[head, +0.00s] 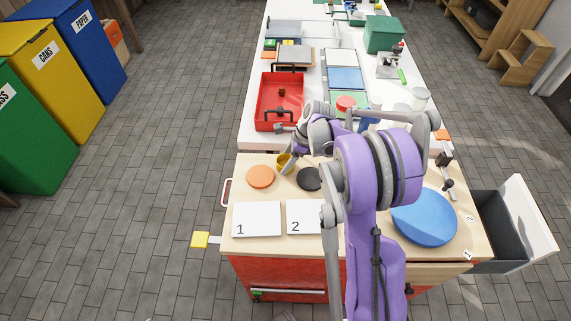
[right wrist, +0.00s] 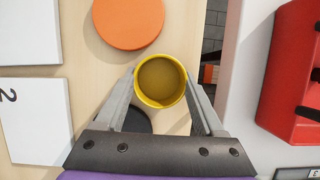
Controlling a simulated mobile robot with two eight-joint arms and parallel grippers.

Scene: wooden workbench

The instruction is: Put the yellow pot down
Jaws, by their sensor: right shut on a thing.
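The yellow pot (head: 283,161) is a small round cup, open at the top, near the far left part of the wooden bench top. My right gripper (head: 289,164) is shut on it. In the right wrist view the pot (right wrist: 160,82) sits between the two fingers (right wrist: 160,88), one on each side, and looks empty. I cannot tell whether its base touches the bench. An orange disc (head: 260,177) and a black disc (head: 309,179) lie close by on the wood. The gripper partly hides the black disc (right wrist: 138,121) in the wrist view. My left gripper is not in view.
White cards marked 1 (head: 257,219) and 2 (head: 303,222) lie nearer the front. A blue disc (head: 424,217) lies at right, partly behind my arm. A red tray (head: 264,115) stands on the white table beyond. An open drawer (head: 515,225) sticks out at right.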

